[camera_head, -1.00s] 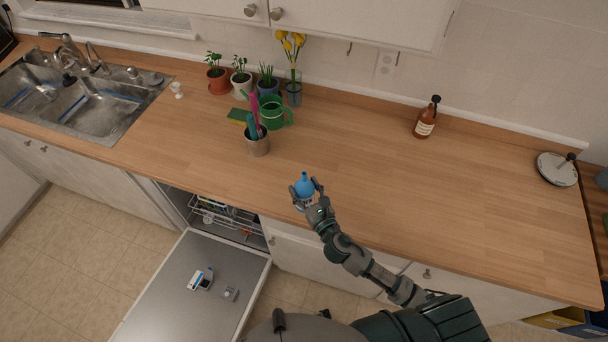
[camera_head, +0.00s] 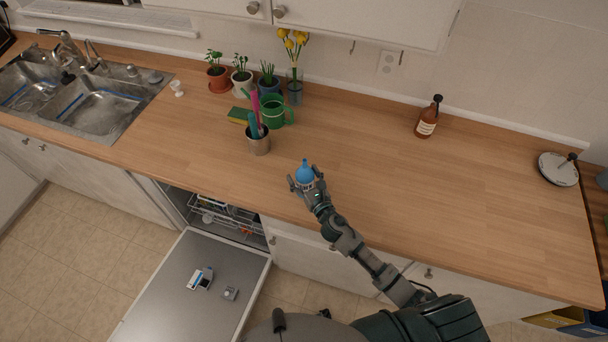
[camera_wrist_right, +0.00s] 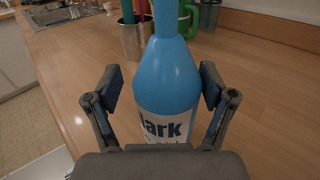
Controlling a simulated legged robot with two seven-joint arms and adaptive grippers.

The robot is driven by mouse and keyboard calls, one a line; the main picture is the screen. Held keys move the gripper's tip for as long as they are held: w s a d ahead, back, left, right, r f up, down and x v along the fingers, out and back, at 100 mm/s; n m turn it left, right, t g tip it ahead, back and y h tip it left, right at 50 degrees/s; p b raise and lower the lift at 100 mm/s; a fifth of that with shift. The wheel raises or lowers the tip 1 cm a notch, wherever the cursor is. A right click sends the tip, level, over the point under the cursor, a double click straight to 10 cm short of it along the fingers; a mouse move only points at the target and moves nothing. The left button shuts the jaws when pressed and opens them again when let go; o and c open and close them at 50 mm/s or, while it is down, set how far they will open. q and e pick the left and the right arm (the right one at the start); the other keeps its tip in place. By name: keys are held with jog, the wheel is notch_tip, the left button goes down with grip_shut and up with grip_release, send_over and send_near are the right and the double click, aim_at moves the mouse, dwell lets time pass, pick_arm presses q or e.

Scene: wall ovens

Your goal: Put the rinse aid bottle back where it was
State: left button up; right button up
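The rinse aid bottle, blue with a white label, stands upright at the front of the wooden counter in the head view (camera_head: 305,174). Its blue body and part of its label show large in the right wrist view (camera_wrist_right: 174,75). My right gripper (camera_head: 306,181) is around it from the front, with one finger on each side. The fingers are spread, and a gap shows between the left finger and the bottle in the wrist view. The bottle's base is hidden by the gripper. My left gripper is not in view.
A metal utensil cup (camera_head: 258,145), green mug (camera_head: 273,111) and potted plants stand behind and left of the bottle. A brown bottle (camera_head: 427,122) stands at the back right. The dishwasher door (camera_head: 190,300) hangs open below left. The counter's right half is mostly clear.

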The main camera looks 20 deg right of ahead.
jog(key=shift+s+d, duration=0.15)
jog(key=s, duration=0.2)
jog(key=s+d, duration=0.1)
jog(key=s, duration=0.1)
jog(key=s+d, duration=0.1)
jog(key=shift+s+f+b, duration=0.15)
jog(key=shift+s+b, duration=0.2)
jog(key=shift+s, duration=0.05)
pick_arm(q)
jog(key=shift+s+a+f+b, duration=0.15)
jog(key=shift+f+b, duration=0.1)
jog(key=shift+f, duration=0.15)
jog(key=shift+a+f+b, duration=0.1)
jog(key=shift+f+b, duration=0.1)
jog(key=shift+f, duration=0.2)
pick_arm(e)
send_near(310, 182)
jog(key=shift+w+a+r, duration=0.2)
jog(key=shift+w+a, duration=0.25)
jog(key=shift+a, duration=0.05)
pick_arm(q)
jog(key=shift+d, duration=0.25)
pick_arm(e)
jog(key=shift+d+f, duration=0.1)
jog(key=shift+d, duration=0.2)
